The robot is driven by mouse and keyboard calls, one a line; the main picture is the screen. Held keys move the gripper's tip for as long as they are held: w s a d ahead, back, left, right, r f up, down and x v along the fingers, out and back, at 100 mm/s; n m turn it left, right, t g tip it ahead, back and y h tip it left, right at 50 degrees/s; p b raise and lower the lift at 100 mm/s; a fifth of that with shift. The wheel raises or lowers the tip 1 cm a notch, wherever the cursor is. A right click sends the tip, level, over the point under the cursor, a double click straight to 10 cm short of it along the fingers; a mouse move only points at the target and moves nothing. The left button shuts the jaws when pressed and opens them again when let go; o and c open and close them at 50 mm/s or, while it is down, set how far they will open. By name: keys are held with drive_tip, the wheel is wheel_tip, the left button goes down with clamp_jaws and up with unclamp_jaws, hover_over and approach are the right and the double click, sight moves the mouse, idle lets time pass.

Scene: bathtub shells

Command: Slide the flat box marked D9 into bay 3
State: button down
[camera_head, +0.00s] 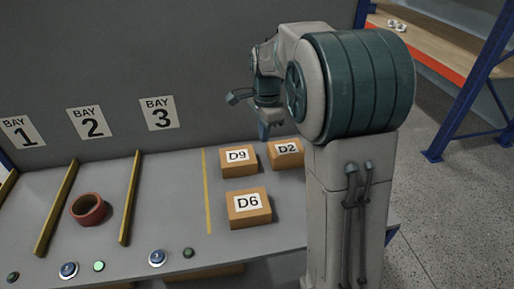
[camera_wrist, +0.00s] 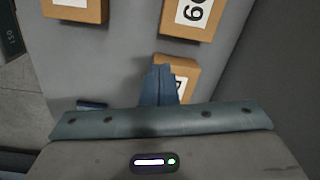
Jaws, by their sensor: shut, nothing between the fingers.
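The flat box marked D9 (camera_head: 231,169) lies on the grey table just right of the yellow line, and shows at the top of the wrist view (camera_wrist: 184,31). Bay 3, under its sign (camera_head: 159,113) on the back wall, is the bare table (camera_head: 168,195) right of a wooden strip; nothing lies there. My gripper (camera_head: 265,132) is shut and empty, above the table's back right. In the wrist view its fingers (camera_wrist: 159,80) partly cover the D2 box (camera_wrist: 183,66), apart from D9. I cannot tell their exact height.
The D2 box (camera_head: 290,161) lies close to the right of D9, the D6 box (camera_head: 249,219) in front. A red ring (camera_head: 88,209) sits in bay 2, between two wooden strips (camera_head: 131,198). Several buttons (camera_head: 158,258) line the front edge. A blue-framed shelf (camera_head: 470,90) stands at right.

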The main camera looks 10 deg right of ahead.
drive_tip(key=w+f+m, duration=0.1)
drive_tip(key=f, duration=0.3)
drive_tip(key=w+f+m, duration=0.1)
drive_tip(key=w+f, duration=0.1)
drive_tip(key=f, duration=0.2)
drive_tip(key=w+f+m, duration=0.1)
drive_tip(key=f, duration=0.3)
drive_tip(key=shift+w+a+f+g+p, duration=0.1)
drive_tip(key=shift+w+f+g+p, duration=0.1)
drive_tip(key=shift+w+g+p, duration=0.15)
drive_tip(key=a+p, duration=0.2)
drive_tip(key=a, duration=2)
drive_tip(key=shift+a, duration=0.25)
drive_tip(key=shift+r, duration=0.1)
wheel_tip(320, 180, up, 10)
drive_tip(key=p, duration=0.7)
